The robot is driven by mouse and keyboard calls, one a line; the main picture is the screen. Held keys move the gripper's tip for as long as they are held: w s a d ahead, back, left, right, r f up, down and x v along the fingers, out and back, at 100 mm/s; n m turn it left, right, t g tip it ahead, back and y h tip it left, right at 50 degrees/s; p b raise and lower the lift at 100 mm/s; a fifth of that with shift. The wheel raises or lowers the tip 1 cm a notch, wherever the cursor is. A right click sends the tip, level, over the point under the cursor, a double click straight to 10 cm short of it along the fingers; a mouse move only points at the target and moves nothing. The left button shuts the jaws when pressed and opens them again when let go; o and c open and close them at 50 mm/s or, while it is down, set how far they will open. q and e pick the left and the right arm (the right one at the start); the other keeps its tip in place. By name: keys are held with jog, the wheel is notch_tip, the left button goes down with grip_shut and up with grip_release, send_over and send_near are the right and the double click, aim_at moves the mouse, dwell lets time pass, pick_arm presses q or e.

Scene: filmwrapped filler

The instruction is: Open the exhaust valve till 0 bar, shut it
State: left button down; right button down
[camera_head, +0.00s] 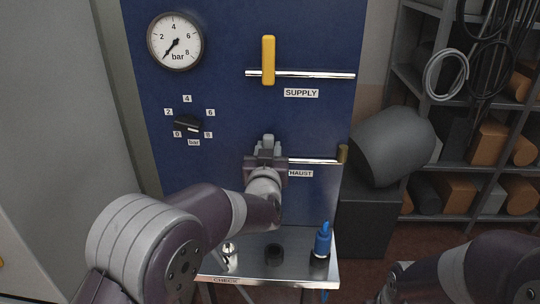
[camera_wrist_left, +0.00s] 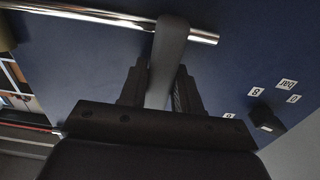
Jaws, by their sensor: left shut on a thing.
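The exhaust valve's grey lever (camera_wrist_left: 172,42) stands roughly square across its chrome pipe (camera_head: 318,161) in the left wrist view. My left gripper (camera_head: 266,147) is shut on this lever; its fingers (camera_wrist_left: 158,88) lie on both sides of it. In the head view the gripper and wrist hide most of the lever and part of the EXHAUST label (camera_head: 300,173). The round pressure gauge (camera_head: 175,41) has its needle pointing down-left, at about 0 bar. My right gripper is not in view.
The yellow supply lever (camera_head: 268,60) stands upright across its pipe (camera_head: 320,75). A black selector knob (camera_head: 187,123) sits left on the blue panel. A grey tank (camera_head: 393,147) stands at the right.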

pick_arm(q)
jog(key=shift+f, duration=0.15)
jog(key=c, duration=0.9)
grip_release()
jog(key=shift+s, duration=0.15)
jog(key=s+b, duration=0.2)
jog(key=s, duration=1)
jog(key=shift+s+b, duration=0.25)
jog(key=shift+b, duration=0.1)
